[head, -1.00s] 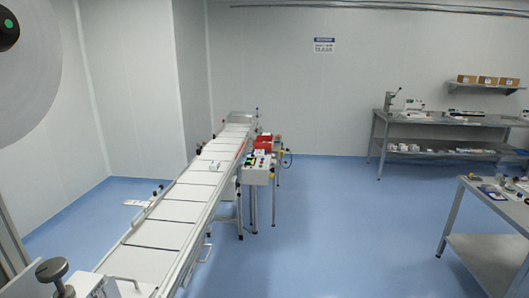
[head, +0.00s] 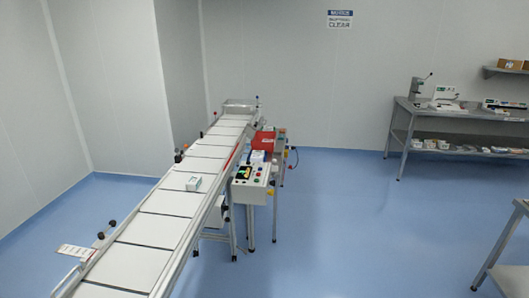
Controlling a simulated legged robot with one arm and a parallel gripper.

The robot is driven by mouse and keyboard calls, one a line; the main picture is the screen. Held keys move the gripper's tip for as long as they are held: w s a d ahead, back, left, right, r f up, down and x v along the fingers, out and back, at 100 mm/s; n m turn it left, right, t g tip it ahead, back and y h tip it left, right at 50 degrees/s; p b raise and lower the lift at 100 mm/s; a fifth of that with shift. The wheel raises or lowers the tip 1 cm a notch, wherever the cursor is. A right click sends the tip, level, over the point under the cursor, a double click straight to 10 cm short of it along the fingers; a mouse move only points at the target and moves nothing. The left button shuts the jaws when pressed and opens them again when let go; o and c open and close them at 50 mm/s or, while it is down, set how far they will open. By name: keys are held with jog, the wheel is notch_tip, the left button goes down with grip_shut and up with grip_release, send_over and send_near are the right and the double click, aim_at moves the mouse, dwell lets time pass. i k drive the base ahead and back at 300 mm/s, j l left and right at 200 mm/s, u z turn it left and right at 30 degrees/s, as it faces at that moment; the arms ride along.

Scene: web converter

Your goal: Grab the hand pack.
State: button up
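A small white box with a greenish end (head: 194,183) lies on the conveyor (head: 167,202), about halfway along its visible length. It may be the hand pack, but its print is too small to read. A white and blue item (head: 257,157) sits by the control box at the conveyor's right side; I cannot tell what it is. My gripper and arm are not in view.
A control box with buttons (head: 250,189) stands on legs right of the conveyor. A flat printed piece (head: 76,251) juts out at its left. A steel bench (head: 450,108) stands by the back wall, and another table edge (head: 512,238) at the right. The blue floor between is clear.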

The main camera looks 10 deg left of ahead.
aim_at(253, 157)
jog(key=i, duration=1.8)
jog(key=i+u, duration=0.15)
jog(key=i, duration=0.3)
jog(key=i+l+u, duration=0.15)
jog(key=i, duration=0.3)
jog(key=i+l+u, duration=0.15)
jog(key=i, duration=0.3)
jog(key=i+l+u, duration=0.15)
jog(key=i, duration=0.25)
jog(key=i+l+u, duration=0.1)
jog(key=i+u, duration=0.2)
jog(key=i, duration=0.15)
jog(key=i+l+u, duration=0.3)
jog(key=i+j, duration=0.1)
